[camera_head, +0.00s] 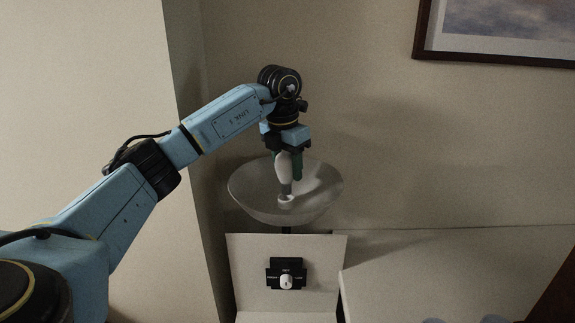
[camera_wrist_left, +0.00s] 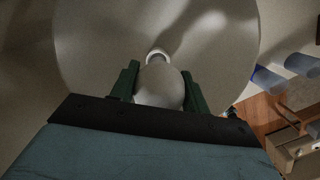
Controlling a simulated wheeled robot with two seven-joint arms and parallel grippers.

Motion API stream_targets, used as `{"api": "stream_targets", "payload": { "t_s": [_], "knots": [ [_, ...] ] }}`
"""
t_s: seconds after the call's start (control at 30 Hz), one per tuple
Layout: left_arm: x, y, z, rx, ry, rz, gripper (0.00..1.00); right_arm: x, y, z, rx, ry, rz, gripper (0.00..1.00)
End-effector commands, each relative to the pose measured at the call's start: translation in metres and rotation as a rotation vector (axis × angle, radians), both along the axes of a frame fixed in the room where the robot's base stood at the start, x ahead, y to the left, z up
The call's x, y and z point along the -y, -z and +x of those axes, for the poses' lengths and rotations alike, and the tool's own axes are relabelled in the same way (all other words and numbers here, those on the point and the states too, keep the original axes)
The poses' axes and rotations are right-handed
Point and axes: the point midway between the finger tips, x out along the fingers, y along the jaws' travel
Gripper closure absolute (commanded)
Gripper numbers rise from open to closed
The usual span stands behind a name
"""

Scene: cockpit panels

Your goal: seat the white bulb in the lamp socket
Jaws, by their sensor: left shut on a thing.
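The white bulb (camera_head: 283,168) is upright between the green fingers of my left gripper (camera_head: 287,165), with its base pointing down. The bulb also shows in the left wrist view (camera_wrist_left: 160,88), between the fingers of the left gripper (camera_wrist_left: 160,90). The lamp socket (camera_head: 286,202) is a small white ring at the bottom of the lamp's bowl shade (camera_head: 322,190). The socket shows in the wrist view (camera_wrist_left: 157,55) just beyond the bulb. The bulb's base is right over the socket; I cannot tell whether they touch. My right gripper is not in view.
Below the bowl is a pale panel (camera_head: 246,272) with a black switch plate and white knob (camera_head: 286,282). A white counter (camera_head: 440,270) lies to the right. A framed picture (camera_head: 500,30) hangs on the wall. The bowl's rim surrounds the fingers.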

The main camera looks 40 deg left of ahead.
Motion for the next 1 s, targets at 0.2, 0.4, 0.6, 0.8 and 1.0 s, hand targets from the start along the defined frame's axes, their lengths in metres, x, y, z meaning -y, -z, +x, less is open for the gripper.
{"api": "stream_targets", "payload": {
  "t_s": [0.2, 0.4, 0.6, 0.8, 1.0],
  "knots": [
    [-0.0001, -0.001, -0.0001, 0.0, 0.0, 0.0, 0.76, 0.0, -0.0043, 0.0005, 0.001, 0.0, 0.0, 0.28],
    [0.0, -0.0003, -0.0001, 0.0, 0.0, 0.0, 0.76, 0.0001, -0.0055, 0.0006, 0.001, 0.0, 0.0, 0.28],
    [-0.0001, 0.0, -0.0002, 0.0, 0.0, 0.0, 0.76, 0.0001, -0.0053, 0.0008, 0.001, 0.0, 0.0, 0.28],
    [-0.0001, -0.0003, -0.0002, 0.0, 0.0, 0.0, 0.76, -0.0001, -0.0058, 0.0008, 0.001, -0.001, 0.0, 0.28],
    [-0.0002, -0.001, -0.0004, -0.001, 0.003, 0.0, 0.76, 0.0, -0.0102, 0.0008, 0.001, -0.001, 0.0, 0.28]
  ]
}}
